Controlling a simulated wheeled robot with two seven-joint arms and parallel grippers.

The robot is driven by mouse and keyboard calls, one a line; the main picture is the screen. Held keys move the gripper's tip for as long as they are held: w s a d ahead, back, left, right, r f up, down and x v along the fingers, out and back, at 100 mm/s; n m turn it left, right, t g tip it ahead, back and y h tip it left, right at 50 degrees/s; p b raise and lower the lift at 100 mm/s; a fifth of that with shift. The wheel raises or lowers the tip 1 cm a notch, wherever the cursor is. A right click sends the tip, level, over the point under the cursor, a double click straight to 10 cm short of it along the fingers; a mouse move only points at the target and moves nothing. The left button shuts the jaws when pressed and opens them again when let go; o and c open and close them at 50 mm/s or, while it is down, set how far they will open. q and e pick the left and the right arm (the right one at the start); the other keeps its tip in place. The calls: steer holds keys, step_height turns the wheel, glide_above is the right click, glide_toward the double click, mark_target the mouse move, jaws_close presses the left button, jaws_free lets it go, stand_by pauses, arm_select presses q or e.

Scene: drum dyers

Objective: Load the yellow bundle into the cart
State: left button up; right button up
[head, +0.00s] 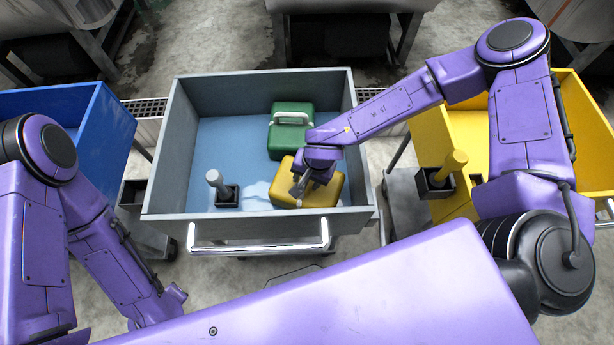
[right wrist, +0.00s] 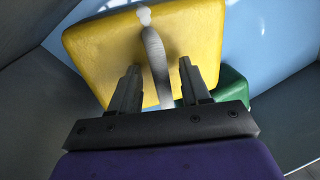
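The yellow bundle (head: 322,188) sits in the front right of the grey cart (head: 262,228), on its light blue floor. In the right wrist view, the bundle (right wrist: 195,35) has a pale handle strap (right wrist: 156,60) across its top. My right gripper (head: 305,186) is over the bundle in the cart. In the right wrist view, the fingers of my right gripper (right wrist: 158,75) are apart, one on each side of the strap, with gaps visible. Whether they touch the bundle is unclear. My left arm is at the lower left; its gripper is not visible.
A green bundle (head: 284,142) with a white handle lies behind the yellow one in the cart. A blue cart (head: 104,135) is left, a yellow cart (head: 430,135) right.

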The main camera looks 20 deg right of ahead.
step_height(320, 180, up, 12)
steer(key=s+d+p, duration=0.1)
steer(key=shift+s+d, duration=0.2)
steer(key=shift+d, duration=0.2)
stand_by(0.3)
